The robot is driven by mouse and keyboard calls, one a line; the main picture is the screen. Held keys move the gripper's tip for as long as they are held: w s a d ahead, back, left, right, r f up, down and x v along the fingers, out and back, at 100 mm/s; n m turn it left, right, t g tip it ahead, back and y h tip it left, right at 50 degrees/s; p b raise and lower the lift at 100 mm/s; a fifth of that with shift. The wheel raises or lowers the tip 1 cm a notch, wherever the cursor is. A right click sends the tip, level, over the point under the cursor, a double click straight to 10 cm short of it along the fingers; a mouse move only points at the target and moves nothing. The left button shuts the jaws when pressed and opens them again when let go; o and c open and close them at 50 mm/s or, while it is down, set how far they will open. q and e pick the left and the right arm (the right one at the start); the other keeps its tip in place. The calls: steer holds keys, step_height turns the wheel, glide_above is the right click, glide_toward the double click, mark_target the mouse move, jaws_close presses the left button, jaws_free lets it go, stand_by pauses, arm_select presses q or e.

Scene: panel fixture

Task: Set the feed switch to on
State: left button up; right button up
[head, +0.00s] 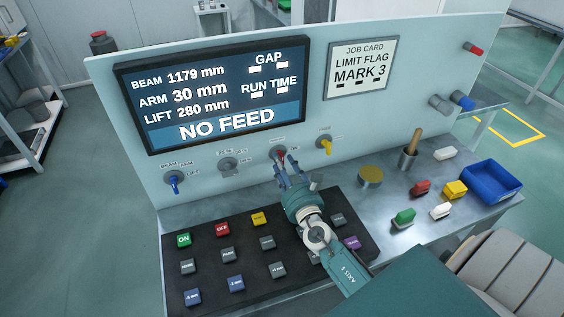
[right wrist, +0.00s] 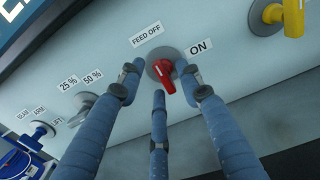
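The feed switch has a red handle on a grey round base (head: 279,154); its red handle also shows in the right wrist view (right wrist: 165,82). There its handle points down, between the labels FEED OFF at upper left and ON at right. The screen (head: 215,100) reads NO FEED. My right gripper (head: 286,170) is at the panel just below the switch. In the right wrist view its blue fingers (right wrist: 158,82) are spread around the handle, apart from each other; whether any fingertip touches it, I cannot tell. My left gripper is not in view.
A blue lever switch (head: 174,184), a grey knob (head: 228,164) and a yellow switch (head: 325,146) flank the feed switch. A black button pad (head: 210,275) lies below.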

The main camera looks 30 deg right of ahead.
steer(key=shift+w+d, duration=0.1)
steer(key=shift+w, duration=0.2)
jaws_close()
